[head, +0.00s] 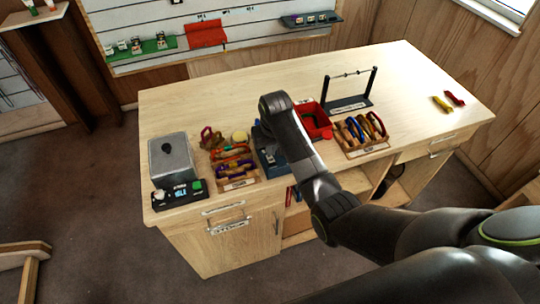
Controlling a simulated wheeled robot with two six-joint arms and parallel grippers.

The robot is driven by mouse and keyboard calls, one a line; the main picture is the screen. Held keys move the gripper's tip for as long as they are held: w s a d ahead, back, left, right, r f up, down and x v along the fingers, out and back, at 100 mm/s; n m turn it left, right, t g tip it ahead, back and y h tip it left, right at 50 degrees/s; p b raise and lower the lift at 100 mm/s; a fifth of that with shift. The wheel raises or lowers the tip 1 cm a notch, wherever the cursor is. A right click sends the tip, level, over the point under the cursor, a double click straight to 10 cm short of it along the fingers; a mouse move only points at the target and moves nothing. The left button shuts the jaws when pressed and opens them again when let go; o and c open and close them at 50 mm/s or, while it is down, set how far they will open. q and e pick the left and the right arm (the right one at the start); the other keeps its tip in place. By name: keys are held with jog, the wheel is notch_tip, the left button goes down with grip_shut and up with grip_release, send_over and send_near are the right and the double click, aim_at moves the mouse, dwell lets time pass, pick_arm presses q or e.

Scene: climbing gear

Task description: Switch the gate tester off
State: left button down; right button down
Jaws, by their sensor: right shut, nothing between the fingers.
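My right arm comes in from the right. Its gripper (265,131) points down over a blue device (268,157) at the front middle of the bench, and the arm covers much of both. The gripper is shut and empty; I cannot tell whether it touches the device. A grey box (172,159) stands at the bench's left end, with a black panel (179,194) in front that has a green button and a small display. No readable label tells which one is the gate tester, and I cannot read a switch position. My left gripper is out of view.
Wooden trays of colourful gear stand left (236,184) and right (351,150) of the blue device. A red bin (317,133) and a dark bar stand (350,105) are behind. Red and yellow pieces (443,103) lie at right. The back of the bench (220,97) is clear.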

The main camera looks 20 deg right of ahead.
aim_at(271, 160)
jog(key=shift+r, duration=2.35)
jog(key=shift+f, duration=0.1)
